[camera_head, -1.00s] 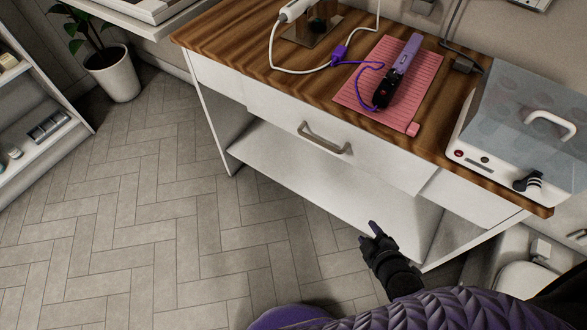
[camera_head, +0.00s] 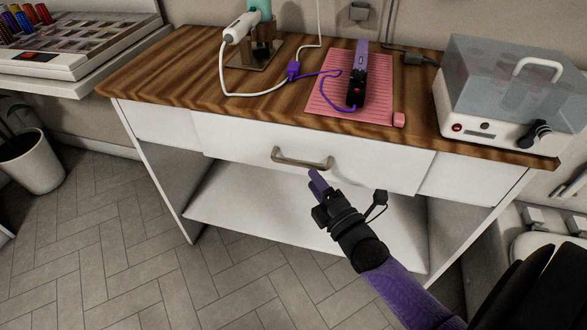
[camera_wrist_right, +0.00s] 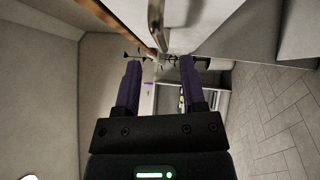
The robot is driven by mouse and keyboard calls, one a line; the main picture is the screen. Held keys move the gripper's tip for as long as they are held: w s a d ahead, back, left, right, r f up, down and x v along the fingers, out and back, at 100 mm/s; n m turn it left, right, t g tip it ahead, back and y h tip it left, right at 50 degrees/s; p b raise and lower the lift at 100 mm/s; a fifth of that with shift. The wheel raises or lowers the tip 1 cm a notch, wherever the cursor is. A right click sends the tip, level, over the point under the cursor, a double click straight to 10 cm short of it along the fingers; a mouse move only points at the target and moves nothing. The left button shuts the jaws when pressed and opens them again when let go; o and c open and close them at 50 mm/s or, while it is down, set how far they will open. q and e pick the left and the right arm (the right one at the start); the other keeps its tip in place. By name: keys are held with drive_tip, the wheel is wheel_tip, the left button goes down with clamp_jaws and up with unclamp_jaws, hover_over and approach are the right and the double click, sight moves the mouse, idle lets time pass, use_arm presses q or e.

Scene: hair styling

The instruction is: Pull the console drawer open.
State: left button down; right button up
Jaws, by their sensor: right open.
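The console drawer (camera_head: 370,160) is a white front panel under the wooden top, and it looks closed, flush with the panels beside it. Its bar handle (camera_head: 301,161) is brownish metal. My right gripper (camera_head: 316,180) is just below and in front of the handle's right part in the head view. In the right wrist view my right gripper (camera_wrist_right: 159,75) has its two purple fingers apart with nothing between them. The handle (camera_wrist_right: 156,25) shows there at the top, ahead of the fingertips. Whether they touch it I cannot tell. My left gripper is not in view.
On the wooden top (camera_head: 180,75) lie a pink mat (camera_head: 380,95) with a purple straightener (camera_head: 359,75), and a white hair tool (camera_head: 242,26) in a stand. A lidded white box (camera_head: 500,115) stands at right. A lower shelf (camera_head: 270,215) is empty. Floor in front is clear.

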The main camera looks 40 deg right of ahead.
sight(301, 164)
drive_tip(key=w, duration=0.2)
drive_tip(key=w+b, duration=0.1)
drive_tip(key=w, duration=0.1)
drive_tip(key=w+b, duration=0.1)
drive_tip(key=w, duration=0.1)
drive_tip(key=shift+d+r, duration=0.25)
drive_tip(key=shift+r, duration=0.05)
drive_tip(key=shift+c, duration=0.3)
drive_tip(key=c, duration=0.5)
clamp_jaws()
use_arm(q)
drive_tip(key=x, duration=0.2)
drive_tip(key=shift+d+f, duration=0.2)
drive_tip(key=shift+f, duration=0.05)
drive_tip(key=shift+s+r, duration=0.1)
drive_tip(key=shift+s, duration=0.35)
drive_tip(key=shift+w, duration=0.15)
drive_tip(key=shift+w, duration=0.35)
